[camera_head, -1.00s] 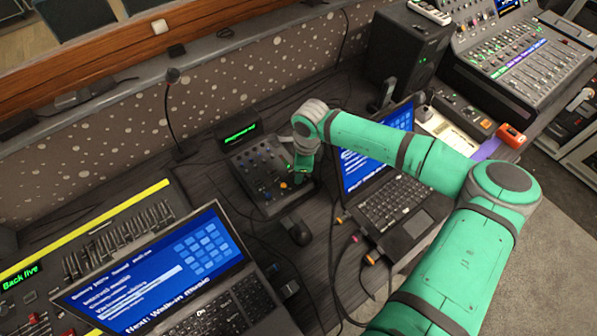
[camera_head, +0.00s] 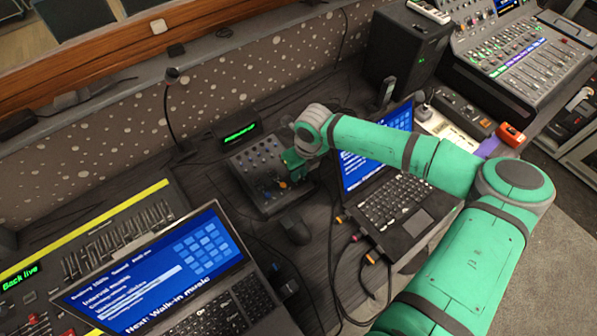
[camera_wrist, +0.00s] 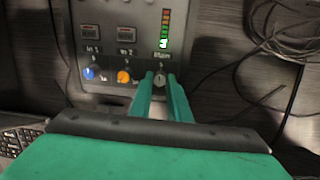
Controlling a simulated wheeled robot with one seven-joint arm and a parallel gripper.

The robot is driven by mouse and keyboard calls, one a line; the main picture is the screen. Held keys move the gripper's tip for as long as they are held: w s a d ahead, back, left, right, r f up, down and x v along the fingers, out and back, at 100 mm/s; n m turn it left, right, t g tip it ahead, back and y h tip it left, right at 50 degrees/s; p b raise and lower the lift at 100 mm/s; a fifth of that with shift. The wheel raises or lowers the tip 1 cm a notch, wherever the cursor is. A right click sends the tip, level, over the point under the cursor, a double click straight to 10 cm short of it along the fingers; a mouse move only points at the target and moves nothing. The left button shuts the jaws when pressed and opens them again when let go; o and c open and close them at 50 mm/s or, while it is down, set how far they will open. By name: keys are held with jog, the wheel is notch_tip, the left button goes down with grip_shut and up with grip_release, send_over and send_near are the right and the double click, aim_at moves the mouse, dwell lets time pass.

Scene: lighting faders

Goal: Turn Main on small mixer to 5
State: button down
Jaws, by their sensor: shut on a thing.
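The small mixer (camera_head: 262,158) lies on the dark desk between the two laptops. In the wrist view its panel (camera_wrist: 108,50) shows a blue knob (camera_wrist: 90,73) under "In 1", an orange knob (camera_wrist: 124,76) under "In 2" and a grey-white Main knob (camera_wrist: 161,77) at the right. My gripper (camera_wrist: 161,82) is shut on the Main knob, one green finger on each side of it. The fingers partly hide the knob, and I cannot read its setting with certainty. In the head view my gripper (camera_head: 293,170) is over the mixer's right front corner.
A laptop (camera_head: 390,190) stands close on the right, another (camera_head: 180,285) at the front left. A black mouse (camera_head: 295,229) lies just in front of the mixer. A gooseneck microphone (camera_head: 170,110) stands behind left. Loose cables (camera_wrist: 285,30) lie right of the mixer.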

jog(key=shift+s+m, duration=0.2)
jog(key=shift+m, duration=0.9)
jog(key=shift+f, duration=0.1)
jog(key=c, duration=1.7)
grip_release()
jog(key=shift+o, duration=0.2)
jog(key=shift+w, duration=0.1)
jog(key=shift+r, duration=0.65)
notch_tip(320, 180, up, 7)
jog(key=s+d, duration=0.1)
